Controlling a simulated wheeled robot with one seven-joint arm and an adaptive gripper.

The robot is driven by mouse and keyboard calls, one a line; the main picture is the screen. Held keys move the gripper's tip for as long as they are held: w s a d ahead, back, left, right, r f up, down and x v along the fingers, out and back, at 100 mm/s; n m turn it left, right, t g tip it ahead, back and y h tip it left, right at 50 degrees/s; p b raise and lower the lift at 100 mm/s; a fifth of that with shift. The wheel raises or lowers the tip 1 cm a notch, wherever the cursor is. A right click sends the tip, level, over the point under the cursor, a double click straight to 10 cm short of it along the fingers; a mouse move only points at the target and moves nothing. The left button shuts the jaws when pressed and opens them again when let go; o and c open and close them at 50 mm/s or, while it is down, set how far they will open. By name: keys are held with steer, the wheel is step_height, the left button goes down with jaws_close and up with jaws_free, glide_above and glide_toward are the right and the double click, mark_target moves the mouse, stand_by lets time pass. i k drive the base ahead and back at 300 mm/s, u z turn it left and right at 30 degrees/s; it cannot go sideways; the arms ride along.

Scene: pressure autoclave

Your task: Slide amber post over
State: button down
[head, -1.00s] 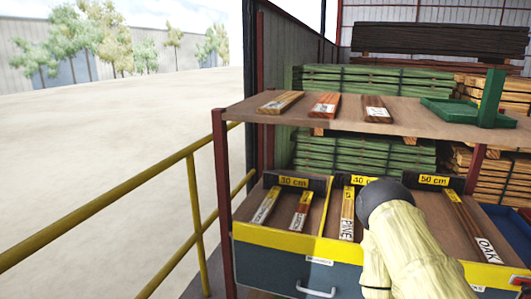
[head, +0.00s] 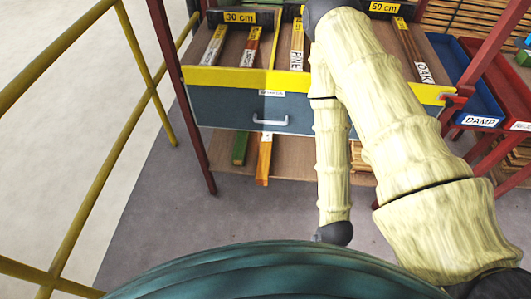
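An amber post (head: 264,160) sticks out over the front edge of the low wooden shelf (head: 228,180), below the drawer. A green post (head: 241,148) lies just to its left, a small gap apart. My pale arm reaches up over the drawer and bends back down to a dark joint to the right of the amber post. My gripper's fingers do not show. The far parts of both posts are hidden under the drawer.
The blue-grey drawer (head: 225,108) with a white handle (head: 270,121) hangs above the posts, holding labelled wood strips. Blue (head: 465,85) and red (head: 505,95) bins stand at right. A yellow railing (head: 125,115) runs along the left. Grey floor in front of the shelf is clear.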

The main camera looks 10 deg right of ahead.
mark_target(261, 178)
steer(key=k, duration=0.5)
steer(key=z, duration=1.1)
steer(key=i, duration=0.7)
steer(key=u, duration=1.65)
